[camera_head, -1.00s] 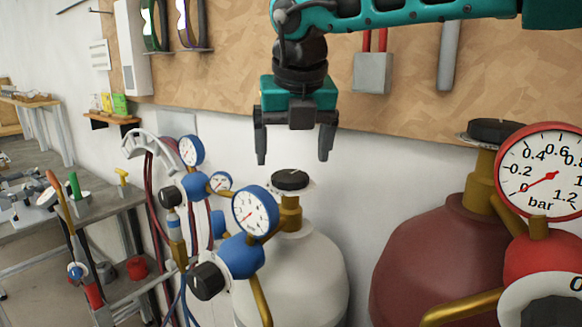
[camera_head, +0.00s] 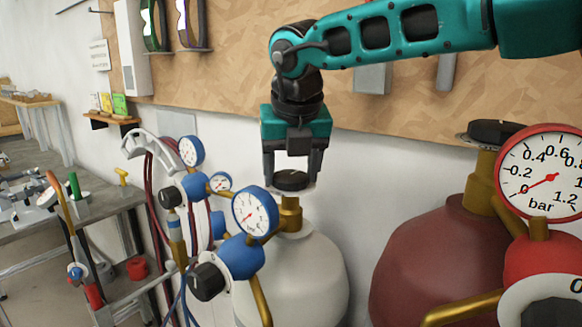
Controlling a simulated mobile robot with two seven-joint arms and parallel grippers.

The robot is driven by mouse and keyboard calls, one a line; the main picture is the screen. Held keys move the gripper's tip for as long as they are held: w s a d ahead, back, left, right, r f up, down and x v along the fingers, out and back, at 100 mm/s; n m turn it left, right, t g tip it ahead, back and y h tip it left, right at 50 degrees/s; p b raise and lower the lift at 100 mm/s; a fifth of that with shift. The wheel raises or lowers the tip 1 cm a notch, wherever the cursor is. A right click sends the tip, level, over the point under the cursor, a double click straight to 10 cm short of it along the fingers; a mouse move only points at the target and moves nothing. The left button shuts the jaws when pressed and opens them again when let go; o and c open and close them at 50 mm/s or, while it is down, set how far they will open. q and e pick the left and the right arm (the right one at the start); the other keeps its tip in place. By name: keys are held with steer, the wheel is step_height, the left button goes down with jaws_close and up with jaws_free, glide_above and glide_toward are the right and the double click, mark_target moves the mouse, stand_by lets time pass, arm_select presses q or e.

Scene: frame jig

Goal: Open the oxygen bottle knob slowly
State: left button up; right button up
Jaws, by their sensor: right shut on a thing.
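The oxygen bottle (camera_head: 305,275) is the white cylinder with a brass valve (camera_head: 290,216) and blue regulator gauges. Its black knob (camera_head: 291,181) sits on top of the valve. My right gripper (camera_head: 292,180) comes from above, pointing down, with its two fingers on either side of the knob, shut on it. The large blue-rimmed gauge (camera_head: 255,212) stands just in front of the valve, to the left. My left gripper is not in view.
A dark red bottle (camera_head: 425,265) with its own black knob (camera_head: 497,131) and red gauge (camera_head: 541,172) stands at the right. Hoses and a grey holder (camera_head: 148,143) are at the left. A wall with a wooden board is behind.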

steer(key=c, duration=0.4)
steer(key=shift+d+n+g+y, duration=0.25)
steer(key=shift+n+y, duration=0.25)
steer(key=shift+n, duration=0.8)
steer(key=shift+w+r+n+g+y+p, duration=0.15)
steer(key=shift+n+y+p, duration=0.15)
steer(key=shift+n, duration=0.5)
steer(key=shift+f+n+g+y+p, duration=0.15)
steer(key=shift+n+p, duration=0.25)
steer(key=shift+n, duration=0.4)
steer(key=o, duration=1.1)
steer(key=shift+c, duration=0.2)
steer(key=shift+r, duration=0.1)
